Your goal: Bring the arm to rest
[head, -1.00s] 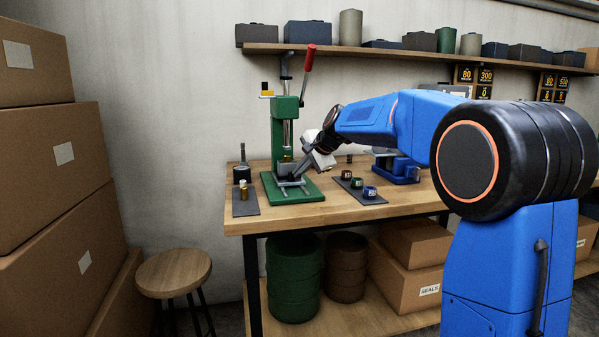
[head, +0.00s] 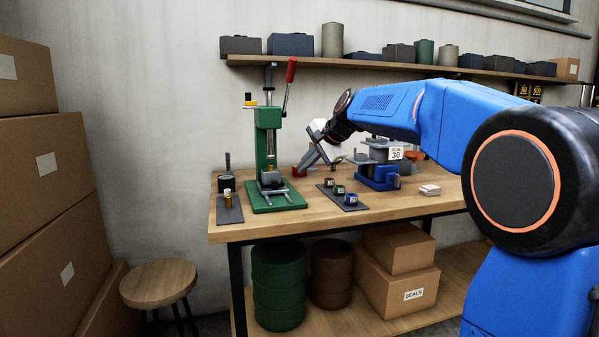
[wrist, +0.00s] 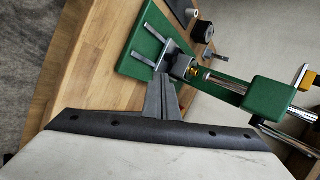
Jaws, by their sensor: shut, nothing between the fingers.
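My gripper (head: 304,166) is shut and empty. In the head view it hangs over the workbench (head: 400,205), to the right of the green press (head: 267,150) and apart from it. In the wrist view the closed fingers (wrist: 160,78) show in front of the press's green base (wrist: 150,45). My blue arm reaches in from the right.
A mat with several small rings (head: 340,195) lies right of the press. A blue fixture (head: 378,178) with a "SEAL 30" tag stands behind it. A mat with a brass part (head: 228,200) lies left. A stool (head: 158,283) and stacked boxes (head: 40,190) stand left.

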